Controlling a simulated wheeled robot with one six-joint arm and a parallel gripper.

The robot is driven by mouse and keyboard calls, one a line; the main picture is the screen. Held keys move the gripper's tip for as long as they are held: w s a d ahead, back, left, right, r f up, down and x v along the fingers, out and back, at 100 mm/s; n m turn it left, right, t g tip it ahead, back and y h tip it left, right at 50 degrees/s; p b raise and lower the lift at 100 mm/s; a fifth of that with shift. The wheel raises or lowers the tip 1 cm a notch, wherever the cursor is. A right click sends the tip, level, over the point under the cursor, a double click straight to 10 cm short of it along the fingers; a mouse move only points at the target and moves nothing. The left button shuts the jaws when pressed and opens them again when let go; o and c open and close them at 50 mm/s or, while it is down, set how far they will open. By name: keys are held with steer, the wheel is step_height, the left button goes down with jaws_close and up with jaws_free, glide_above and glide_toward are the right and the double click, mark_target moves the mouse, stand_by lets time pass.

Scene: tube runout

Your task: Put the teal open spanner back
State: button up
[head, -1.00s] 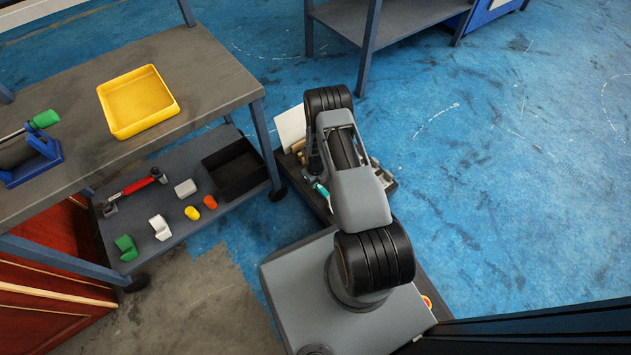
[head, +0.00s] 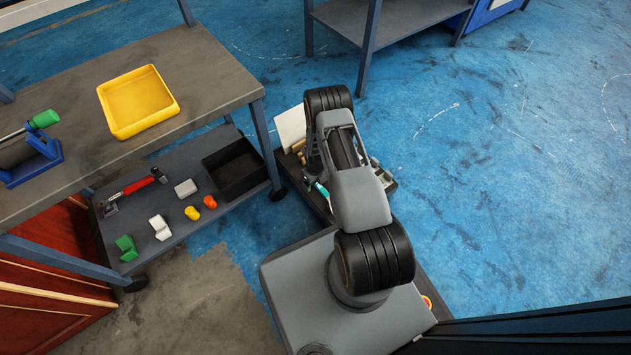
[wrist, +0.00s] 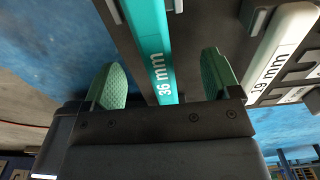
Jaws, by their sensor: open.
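The teal open spanner (wrist: 155,55) is marked 36 mm. In the wrist view its shaft runs between the two green-padded fingers of my gripper (wrist: 162,72), with a gap on each side. My gripper is open. In the head view only a small teal part of the spanner (head: 321,189) shows, on a dark tray (head: 318,203) beside my base. My arm covers most of that tray and the spanner's ends. A pale spanner (wrist: 284,50) marked 19 mm lies to the right of my gripper, beside a dark slotted holder.
A workbench at left carries a yellow tray (head: 113,117). Its lower shelf holds a black bin (head: 240,180), a red-handled tool (head: 139,186) and several small blocks. Another table (head: 345,20) stands at the back. Blue floor at right is clear.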

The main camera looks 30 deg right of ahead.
steer(key=shift+r, duration=0.25)
steer(key=shift+r+p, duration=1.95)
steer(key=shift+r, duration=0.85)
steer(key=shift+r, duration=0.3)
step_height(320, 180, up, 13)
steer(key=p, duration=0.5)
steer(key=shift+w, duration=0.15)
steer(key=shift+a+r, duration=0.1)
